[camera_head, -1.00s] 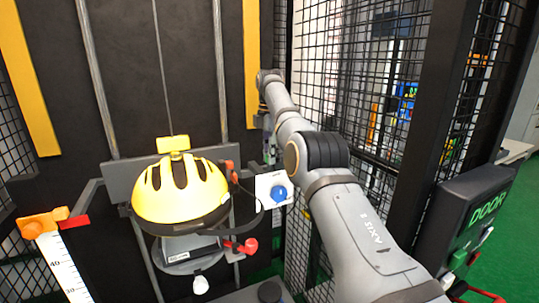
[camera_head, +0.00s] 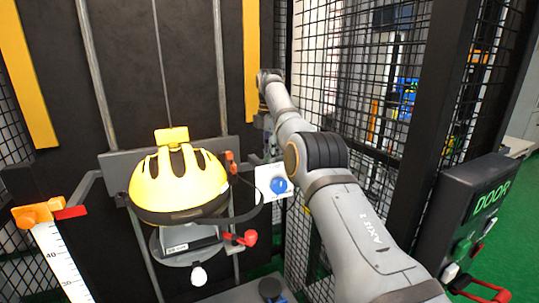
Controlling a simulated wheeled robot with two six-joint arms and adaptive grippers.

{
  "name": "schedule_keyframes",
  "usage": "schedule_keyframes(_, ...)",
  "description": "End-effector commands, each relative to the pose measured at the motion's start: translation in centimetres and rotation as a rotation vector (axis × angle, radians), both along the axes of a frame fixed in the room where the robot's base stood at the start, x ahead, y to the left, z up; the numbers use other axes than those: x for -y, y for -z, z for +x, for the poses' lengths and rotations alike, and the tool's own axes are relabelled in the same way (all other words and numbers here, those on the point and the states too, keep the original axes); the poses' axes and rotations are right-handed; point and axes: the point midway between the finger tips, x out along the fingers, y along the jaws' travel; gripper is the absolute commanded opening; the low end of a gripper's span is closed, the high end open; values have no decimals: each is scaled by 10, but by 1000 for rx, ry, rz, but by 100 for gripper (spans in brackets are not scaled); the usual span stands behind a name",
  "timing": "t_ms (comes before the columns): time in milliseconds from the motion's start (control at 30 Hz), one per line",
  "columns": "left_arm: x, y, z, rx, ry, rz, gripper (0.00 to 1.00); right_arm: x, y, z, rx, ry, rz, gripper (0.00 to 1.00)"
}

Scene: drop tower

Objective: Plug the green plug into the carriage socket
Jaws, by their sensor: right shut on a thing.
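My right arm comes in from the lower right and reaches back to the yellow post. Its gripper (camera_head: 266,126) is small, dim and partly hidden behind the wrist. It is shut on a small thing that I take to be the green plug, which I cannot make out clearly. The carriage (camera_head: 113,166) is a grey plate across the two rails and bears a yellow helmet (camera_head: 165,190). I cannot pick out its socket for certain. The gripper is behind and right of the helmet, apart from it. My left gripper is not in view.
A white plate with a blue knob (camera_head: 278,186) stands right of the helmet. A red-knobbed lever (camera_head: 249,238) sticks out below it. A white scale with an orange clamp (camera_head: 38,213) is at left. Mesh fencing (camera_head: 320,60) and a DOOR box (camera_head: 480,210) bound the right.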

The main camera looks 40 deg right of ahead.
Motion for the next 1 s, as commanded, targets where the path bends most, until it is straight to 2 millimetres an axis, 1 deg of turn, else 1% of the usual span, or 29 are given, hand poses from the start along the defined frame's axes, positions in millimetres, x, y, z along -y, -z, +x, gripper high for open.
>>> schedule_keyframes(33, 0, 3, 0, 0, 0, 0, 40, 0, 3, 0, 0, 0, 0, 0)
schedule_keyframes(467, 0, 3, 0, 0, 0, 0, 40, 0, 4, 0, 0, 0, 0, 0)
schedule_keyframes(733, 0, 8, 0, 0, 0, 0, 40, 0, 8, 0, 0, 0, 0, 0)
schedule_keyframes(767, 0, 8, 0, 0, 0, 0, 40, 0, 8, 0, 0, 0, 0, 17)
schedule_keyframes(800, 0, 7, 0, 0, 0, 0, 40, 0, 7, 0, 0, 0, 0, 22)
schedule_keyframes(933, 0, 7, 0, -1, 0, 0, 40, 0, 7, 0, 0, 0, 0, 40)
schedule_keyframes(967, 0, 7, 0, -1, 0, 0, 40, 0, 7, 0, 0, 0, 0, 42)
schedule_keyframes(1000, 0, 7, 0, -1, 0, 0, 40, 0, 7, 0, 0, 0, 0, 42)
